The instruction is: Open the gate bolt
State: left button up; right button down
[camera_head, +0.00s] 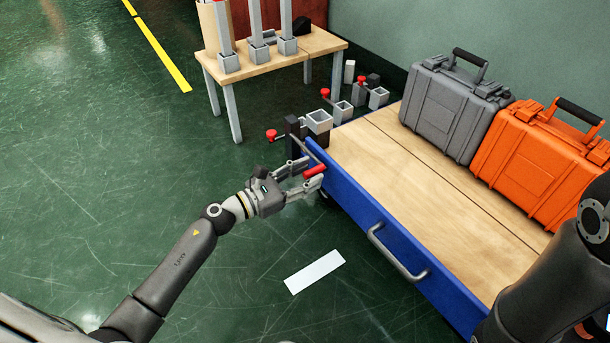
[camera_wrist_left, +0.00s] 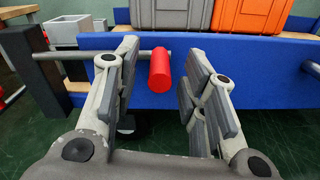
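The gate bolt is a thin grey rod with a red grip (camera_head: 315,171). It runs along the outer face of the blue gate panel (camera_head: 352,207) beside a dark post (camera_head: 292,137). In the left wrist view the red grip (camera_wrist_left: 160,72) hangs between the fingers, nearer the left finger, with a visible gap to the right finger. The post (camera_wrist_left: 34,72) stands at the left there. My left gripper (camera_head: 308,175) is open around the red grip. Whether the left finger touches it, I cannot tell. My right arm shows at the lower right; its gripper is out of view.
A grey case (camera_head: 455,108) and an orange case (camera_head: 540,160) stand on the wooden conveyor bed (camera_head: 380,150). A grey bar handle (camera_head: 397,255) sticks out from the blue panel. A small table (camera_head: 318,42) stands behind. Green floor left of the panel is mostly clear.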

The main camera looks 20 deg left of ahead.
pick_arm(q)
grip_shut()
jog(key=shift+s+d, duration=0.3)
jog(key=shift+d, duration=0.1)
grip_release()
jog(key=shift+a, duration=0.1)
jog(key=v, duration=1.2)
